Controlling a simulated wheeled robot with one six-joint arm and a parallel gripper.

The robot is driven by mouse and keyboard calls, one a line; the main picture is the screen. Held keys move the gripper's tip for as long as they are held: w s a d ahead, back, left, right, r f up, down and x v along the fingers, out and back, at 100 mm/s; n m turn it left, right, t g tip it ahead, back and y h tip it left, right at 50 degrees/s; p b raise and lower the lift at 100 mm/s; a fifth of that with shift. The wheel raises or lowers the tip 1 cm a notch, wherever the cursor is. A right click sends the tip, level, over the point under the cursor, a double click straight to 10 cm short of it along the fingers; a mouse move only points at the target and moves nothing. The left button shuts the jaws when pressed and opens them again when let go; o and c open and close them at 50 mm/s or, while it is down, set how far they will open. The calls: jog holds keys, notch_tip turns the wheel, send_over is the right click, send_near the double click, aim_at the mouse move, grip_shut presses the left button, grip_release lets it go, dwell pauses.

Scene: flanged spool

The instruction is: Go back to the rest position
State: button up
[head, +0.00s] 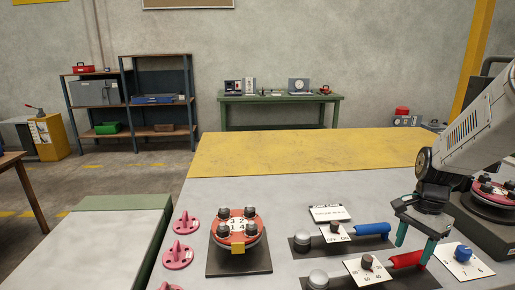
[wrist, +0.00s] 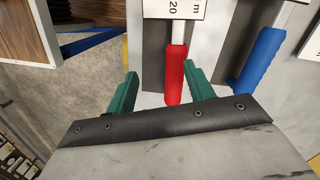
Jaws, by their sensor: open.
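My gripper (head: 416,246) is open, with its green fingers pointing down at the right of the head view. A red handle (head: 408,260) lies at the fingers there. In the wrist view the red handle (wrist: 175,80) shows between the two open fingers (wrist: 160,82), closer to the right one. I cannot tell whether the fingers are around it or just above it. The flanged spool (head: 238,222), red-orange on top with several black knobs, stands on a dark plate left of my gripper.
A blue handle (head: 372,229) lies behind the red one and also shows in the wrist view (wrist: 258,62). Dial plates (head: 462,262) stand nearby. Pink brackets (head: 178,256) line the left edge. A second red-topped spool (head: 492,202) is at far right. The yellow strip (head: 300,150) behind is clear.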

jog(key=s+a+r+n+t, duration=0.1)
jog(key=s+a+r+n, duration=0.5)
jog(key=s, duration=0.3)
jog(key=s+a+r+n+t, duration=0.1)
jog(key=s+a+r+n, duration=0.5)
jog(key=s+a+n, duration=0.2)
jog(key=shift+s+a+r+h, duration=0.15)
jog(key=shift+s+r+h, duration=0.25)
jog(key=shift+s, duration=0.8)
